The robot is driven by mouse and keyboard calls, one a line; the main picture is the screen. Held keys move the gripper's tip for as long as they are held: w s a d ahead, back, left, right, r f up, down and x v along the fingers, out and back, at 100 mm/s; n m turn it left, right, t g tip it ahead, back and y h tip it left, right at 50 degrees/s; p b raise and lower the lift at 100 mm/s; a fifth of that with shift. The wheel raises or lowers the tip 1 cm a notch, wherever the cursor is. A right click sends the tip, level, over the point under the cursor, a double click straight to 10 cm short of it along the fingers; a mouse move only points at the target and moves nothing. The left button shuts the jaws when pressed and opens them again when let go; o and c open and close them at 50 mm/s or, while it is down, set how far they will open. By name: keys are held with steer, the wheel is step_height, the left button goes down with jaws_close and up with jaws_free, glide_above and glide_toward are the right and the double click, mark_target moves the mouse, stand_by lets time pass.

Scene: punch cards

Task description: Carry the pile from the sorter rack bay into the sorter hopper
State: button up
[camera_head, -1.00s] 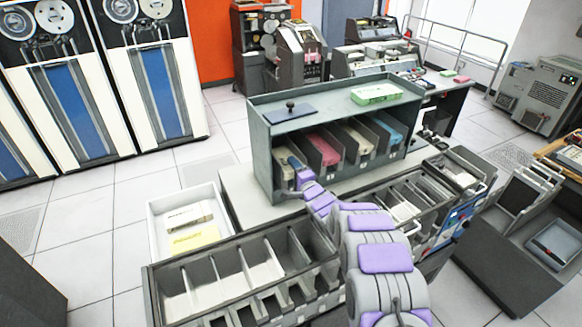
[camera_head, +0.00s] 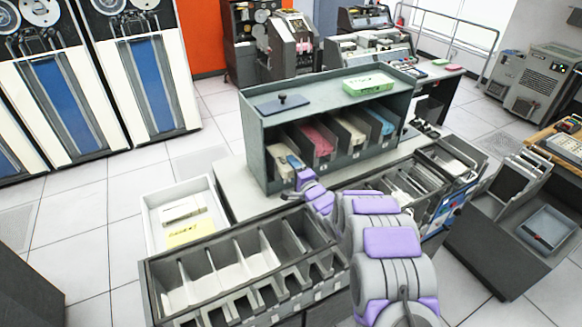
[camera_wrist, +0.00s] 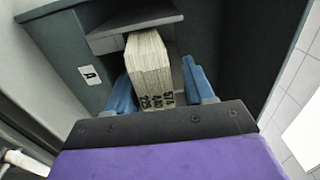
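The sorter rack (camera_head: 258,150) is a grey-green cabinet with several bays holding coloured card piles. A cream pile (camera_wrist: 148,58) with dark print on its near end lies in the bay marked A, seen in the wrist view; it is the leftmost pile (camera_head: 279,160) in the head view. My gripper (camera_wrist: 160,85) has its blue fingers on either side of this pile. A narrow gap shows between the pile and the right finger, so the gripper looks open around it. Pockets of the sorter (camera_head: 245,257) stand in front of the rack. I cannot clearly identify the hopper.
A pink pile (camera_head: 318,141) is in the neighbouring bay. A white tray (camera_head: 149,222) with cards is at the left. The bay walls are close around my gripper.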

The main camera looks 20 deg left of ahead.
steer(key=shift+r+p, duration=0.15)
steer(key=shift+p, duration=0.6)
steer(key=shift+g+h, duration=0.4)
steer(key=shift+h, duration=0.1)
jaws_close()
steer(key=shift+p, duration=0.8)
stand_by(0.9)
steer(key=shift+r+p, duration=0.3)
steer(key=shift+p, duration=0.25)
